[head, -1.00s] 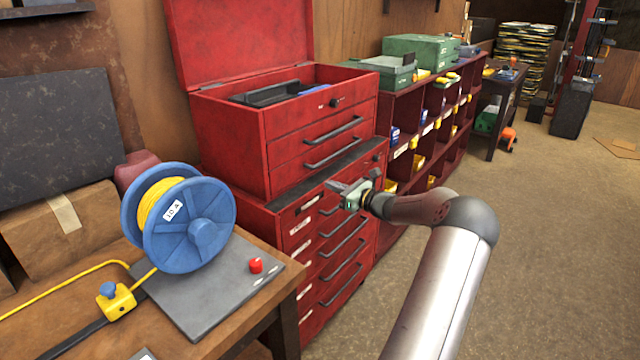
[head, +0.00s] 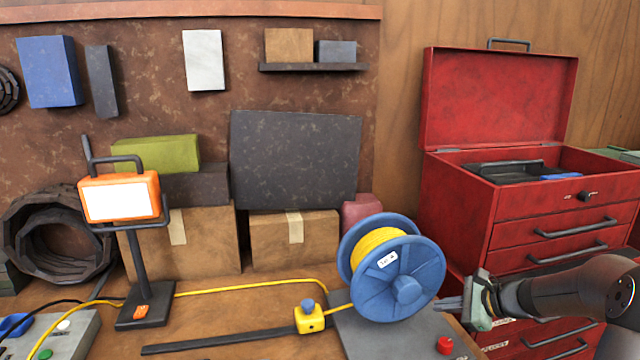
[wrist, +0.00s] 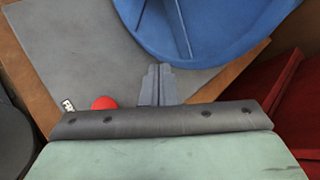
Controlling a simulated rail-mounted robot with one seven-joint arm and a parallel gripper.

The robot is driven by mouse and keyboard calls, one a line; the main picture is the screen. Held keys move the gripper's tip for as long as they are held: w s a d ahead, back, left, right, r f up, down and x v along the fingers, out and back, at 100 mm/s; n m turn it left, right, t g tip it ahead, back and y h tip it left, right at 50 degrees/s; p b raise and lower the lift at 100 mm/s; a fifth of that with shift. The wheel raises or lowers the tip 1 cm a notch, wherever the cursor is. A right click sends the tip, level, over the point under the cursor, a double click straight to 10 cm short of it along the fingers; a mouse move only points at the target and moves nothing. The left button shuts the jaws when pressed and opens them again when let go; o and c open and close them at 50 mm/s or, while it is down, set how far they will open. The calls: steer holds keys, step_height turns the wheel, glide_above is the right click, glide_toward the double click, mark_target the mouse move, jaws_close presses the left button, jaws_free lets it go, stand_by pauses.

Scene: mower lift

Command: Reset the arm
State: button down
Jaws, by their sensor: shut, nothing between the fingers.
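My gripper (head: 452,304) is at the lower right in the head view, just right of the blue cable reel. In the wrist view its two fingers (wrist: 158,84) lie together with nothing between them. The blue reel (head: 402,285) with yellow cord stands on a grey plate (head: 365,335); its rim also shows at the top of the wrist view (wrist: 215,30). A red button (head: 445,345) sits on the plate, below the gripper in the head view. The wrist view shows the red button (wrist: 104,103) left of the fingers, partly hidden by the gripper body.
An open red tool chest (head: 540,215) stands right behind my arm. A work lamp (head: 120,197), a yellow cord block (head: 310,319) and cardboard boxes (head: 295,238) are on the wooden bench (head: 240,305).

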steer(key=s+a+n+g, duration=0.1)
steer(key=s+a+n, duration=0.1)
steer(key=a, duration=0.2)
steer(key=s+a+n+g, duration=0.2)
steer(key=a, duration=0.2)
steer(key=s+a+n+g+h, duration=0.1)
steer(key=s+a+n, duration=0.1)
steer(key=a, duration=0.2)
steer(key=shift+s+r, duration=0.15)
steer(key=shift+s, duration=0.2)
steer(key=s+a+n+g, duration=0.1)
steer(key=s+a, duration=0.1)
steer(key=s+a+n+g+h, duration=0.1)
steer(key=s+a+n, duration=0.1)
steer(key=s, duration=0.1)
steer(key=shift+r+h, duration=0.1)
steer(key=shift+h, duration=0.2)
steer(key=s+a+n+h, duration=0.2)
steer(key=s+n, duration=0.4)
steer(key=s, duration=0.3)
steer(key=s+a+n+g+h, duration=0.1)
steer(key=s+a+n+h, duration=0.1)
steer(key=s+n, duration=0.4)
steer(key=s+h, duration=0.1)
steer(key=s, duration=0.3)
steer(key=shift+g, duration=0.3)
